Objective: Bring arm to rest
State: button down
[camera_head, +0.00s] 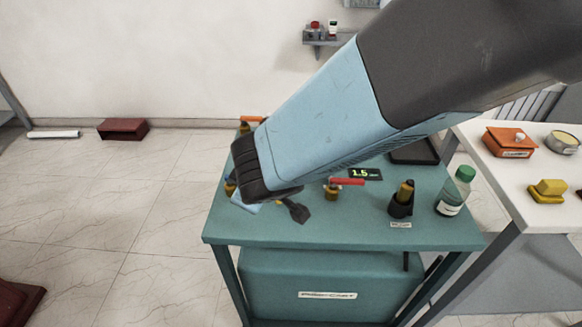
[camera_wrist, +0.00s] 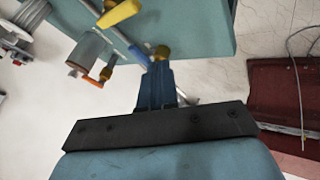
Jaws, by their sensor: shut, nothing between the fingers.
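My arm (camera_head: 320,115), light blue and dark grey, reaches across the head view from the upper right, over the teal workbench (camera_head: 345,231). Its wrist end hangs above the bench's left part and hides much of what lies behind it. In the wrist view my gripper (camera_wrist: 158,70) appears as a narrow blue part beyond a dark bar; it is shut and holds nothing. Its tip is near the bench's edge and some pipework in that picture. The distance to these cannot be told.
A red-handled valve (camera_head: 333,189), a 1.5 display (camera_head: 360,174), a black holder (camera_head: 400,207) and a green-capped bottle (camera_head: 455,190) stand on the bench. A yellow handle (camera_wrist: 118,13) shows in the wrist view. A white table (camera_head: 510,190) stands right. The floor at left is mostly clear.

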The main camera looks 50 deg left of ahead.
jog(key=shift+v, duration=1.7)
jog(key=shift+w, duration=0.15)
jog(key=w+d+r+m+t+h, duration=0.1)
jog(key=w+d+r+m+t, duration=0.15)
jog(key=w+d, duration=0.5)
jog(key=w+d+r+m+t+h, duration=0.1)
jog(key=w+d+r+m, duration=0.3)
jog(key=w, duration=0.7)
jog(key=w+d+r+m+t+h, duration=0.15)
jog(key=w+d+r, duration=0.25)
jog(key=w+d, duration=0.4)
jog(key=w+d+r+m+h, duration=0.25)
jog(key=w+d+m, duration=0.4)
jog(key=d, duration=0.85)
jog(key=s+d+r+m+h, duration=0.1)
jog(key=d+r+m, duration=0.15)
jog(key=d, duration=0.75)
jog(key=d+r+m+h, duration=0.1)
jog(key=d+m, duration=0.2)
jog(key=d, duration=0.7)
jog(key=s+d+m+g, duration=0.1)
jog(key=s+d+m, duration=0.3)
jog(key=s+d, duration=0.3)
jog(key=shift+s+d+f+y, duration=0.2)
jog(key=shift+d+y, duration=0.1)
jog(key=shift+y, duration=0.1)
